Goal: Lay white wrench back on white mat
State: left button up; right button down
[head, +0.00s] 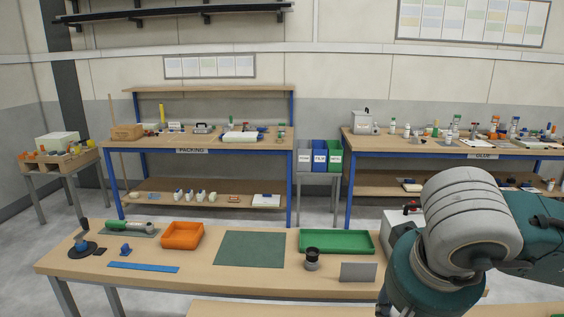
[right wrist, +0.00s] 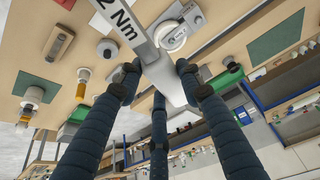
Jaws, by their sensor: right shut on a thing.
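In the right wrist view my right gripper (right wrist: 158,76) is shut on a pale wrench (right wrist: 122,24), a white-grey bar with dark lettering ending in "2 Nm". The dark fingers close around its lower end, and the rest runs up out of the top of the picture. In the head view my right arm fills the lower right; its gripper and the wrench do not show there. I cannot make out a white mat for certain in either view. My left gripper is in neither view.
The near table (head: 200,279) holds an orange tray (head: 182,246), a green mat (head: 250,262), a green tray (head: 336,253), a blue strip (head: 143,267) and an upright grey plate (head: 358,272). The packing bench (head: 245,147) and the glue bench (head: 420,147) stand behind, with blue, white and green bins between.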

jog(key=shift+r, duration=0.1)
jog(key=shift+r+p, duration=1.35)
jog(key=shift+r, duration=1.15)
